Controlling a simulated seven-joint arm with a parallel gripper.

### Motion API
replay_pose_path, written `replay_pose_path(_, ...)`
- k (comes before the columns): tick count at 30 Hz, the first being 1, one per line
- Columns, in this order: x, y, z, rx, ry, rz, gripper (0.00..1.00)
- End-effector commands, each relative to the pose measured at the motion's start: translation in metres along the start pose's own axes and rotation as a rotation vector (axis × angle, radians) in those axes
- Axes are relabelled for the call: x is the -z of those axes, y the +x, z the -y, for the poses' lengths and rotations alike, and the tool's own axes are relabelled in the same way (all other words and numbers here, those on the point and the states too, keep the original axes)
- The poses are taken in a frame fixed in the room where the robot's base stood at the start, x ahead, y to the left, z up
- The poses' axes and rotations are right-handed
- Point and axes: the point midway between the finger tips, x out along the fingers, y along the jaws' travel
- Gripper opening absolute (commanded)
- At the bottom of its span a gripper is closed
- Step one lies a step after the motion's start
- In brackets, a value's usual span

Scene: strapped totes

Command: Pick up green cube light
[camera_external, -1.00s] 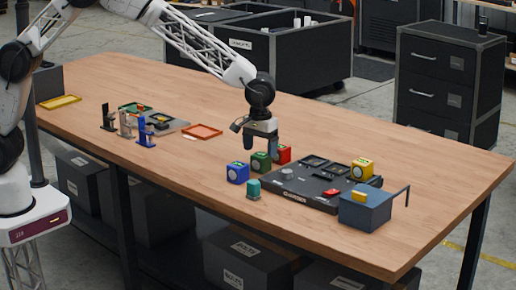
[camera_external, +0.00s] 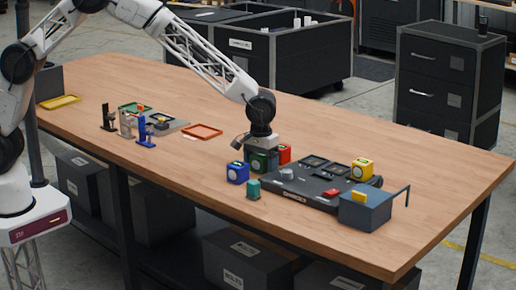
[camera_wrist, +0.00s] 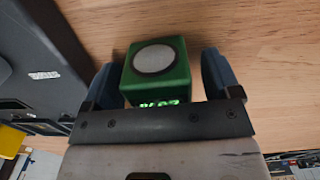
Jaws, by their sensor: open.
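The green cube (camera_wrist: 158,72) has a pale round disc on one face and glowing green marks on another. In the wrist view it sits between the two fingers of my gripper (camera_wrist: 160,80), with a narrow gap visible near the fingers. My gripper is open and straddles the cube. Whether the fingers touch the cube cannot be told.
A blue cube (camera_external: 237,172) stands close on the left and a red cube (camera_external: 284,153) close on the right. A black board (camera_external: 300,192), yellow cube (camera_external: 362,169) and blue-grey box (camera_external: 367,212) lie to the right.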

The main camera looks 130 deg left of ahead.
Motion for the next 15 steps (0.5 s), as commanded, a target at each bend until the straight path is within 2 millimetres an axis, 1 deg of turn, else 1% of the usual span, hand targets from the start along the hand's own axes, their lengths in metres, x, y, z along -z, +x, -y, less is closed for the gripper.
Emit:
replay_pose_path(8,0.0,-0.0002,0.0,0.0,0.0,0.0,0.83)
replay_pose_path(9,0.0,-0.0002,0.0,0.0,0.0,0.0,0.81)
replay_pose_path(14,0.0,-0.0003,0.0,0.0,0.0,0.0,0.57)
replay_pose_path(15,0.0,-0.0003,0.0,0.0,0.0,0.0,0.51)
